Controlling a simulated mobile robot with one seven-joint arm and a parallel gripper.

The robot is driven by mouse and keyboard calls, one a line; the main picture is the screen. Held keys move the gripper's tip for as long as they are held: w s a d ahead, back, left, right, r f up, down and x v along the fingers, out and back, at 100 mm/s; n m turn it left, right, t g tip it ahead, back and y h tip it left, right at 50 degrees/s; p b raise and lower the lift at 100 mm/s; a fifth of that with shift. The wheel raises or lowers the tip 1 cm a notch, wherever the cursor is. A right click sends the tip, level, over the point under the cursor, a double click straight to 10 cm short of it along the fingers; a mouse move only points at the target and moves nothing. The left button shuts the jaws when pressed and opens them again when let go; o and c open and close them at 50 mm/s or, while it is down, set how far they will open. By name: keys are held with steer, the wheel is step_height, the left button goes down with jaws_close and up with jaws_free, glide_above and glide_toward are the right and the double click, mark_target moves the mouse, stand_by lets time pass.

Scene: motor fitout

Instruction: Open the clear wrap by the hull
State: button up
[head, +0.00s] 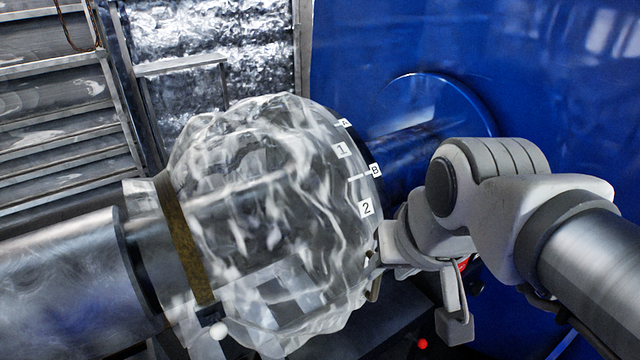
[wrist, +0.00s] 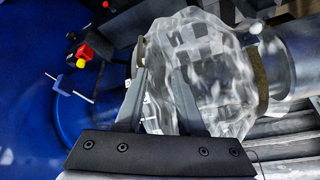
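The clear wrap (head: 270,210) is a crumpled, see-through bulge around a dark shaft beside the blue hull (head: 560,70). White labels A, 1, B and 2 run along its hull-side edge. A brown band (head: 185,235) circles its other end. My gripper (head: 376,262) is at the wrap's hull-side edge, partly hidden in the head view. In the wrist view my gripper (wrist: 160,72) has its fingers apart, with the wrap (wrist: 205,75) showing between and beyond them. A small tan piece (wrist: 140,50) lies near the left fingertip; I cannot tell if they touch.
A white ball (head: 218,330) is at the wrap's lower edge. A red ball (head: 422,343) is low near the hull. A red block (wrist: 84,52) with a yellow part shows in the wrist view. Metal steps (head: 50,100) stand at the left.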

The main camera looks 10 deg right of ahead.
steer(key=shift+o, duration=0.8)
steer(key=w+d+f+m+g+y+p, duration=0.1)
steer(key=w+d+f+m+g+y, duration=0.1)
steer(key=w+d+m, duration=0.2)
steer(key=w+m, duration=0.3)
steer(key=m, duration=0.4)
steer(key=shift+p, duration=0.35)
steer(key=w+d+f+m+y+p, duration=0.15)
steer(key=w+d+f+m, duration=0.45)
steer(key=m, duration=0.6)
steer(key=g+b, duration=0.1)
steer(key=b, duration=0.2)
glide_above(374, 296)
steer(key=f, duration=1.5)
steer(key=shift+w+d+f, duration=0.15)
steer(key=shift+w+f, duration=0.2)
steer(key=shift+w, duration=0.05)
jaws_close()
